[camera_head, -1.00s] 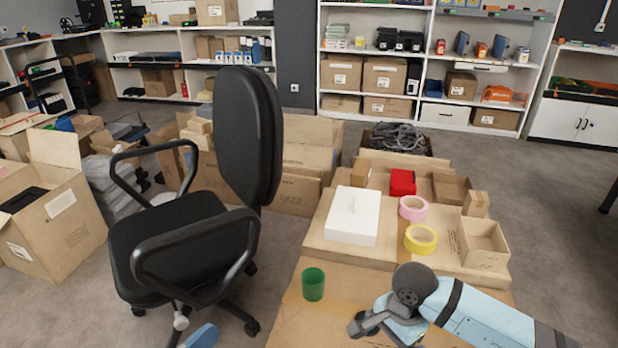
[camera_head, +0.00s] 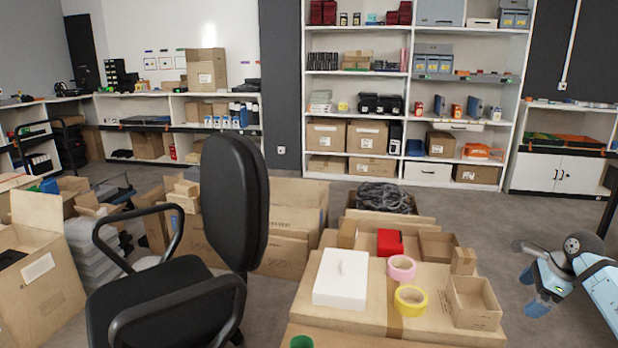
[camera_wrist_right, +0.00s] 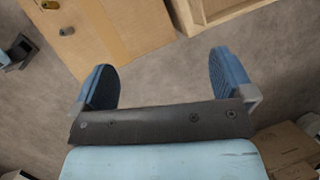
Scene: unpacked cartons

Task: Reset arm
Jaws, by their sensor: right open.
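My right arm comes in from the right in the head view. Its gripper (camera_head: 530,282) hangs over bare floor, to the right of the cartons and apart from them. In the right wrist view the gripper (camera_wrist_right: 165,85) has its two blue fingers spread wide, with only grey floor between them. It is open and empty. My left gripper does not show in the head view.
A low stack of cartons (camera_head: 345,318) holds a white box (camera_head: 341,278), pink tape (camera_head: 401,268), yellow tape (camera_head: 411,299), a red box (camera_head: 389,242) and small open cartons. A green cup (camera_head: 302,342) is cut off below. A black office chair (camera_head: 235,200) stands left. Shelves line the back.

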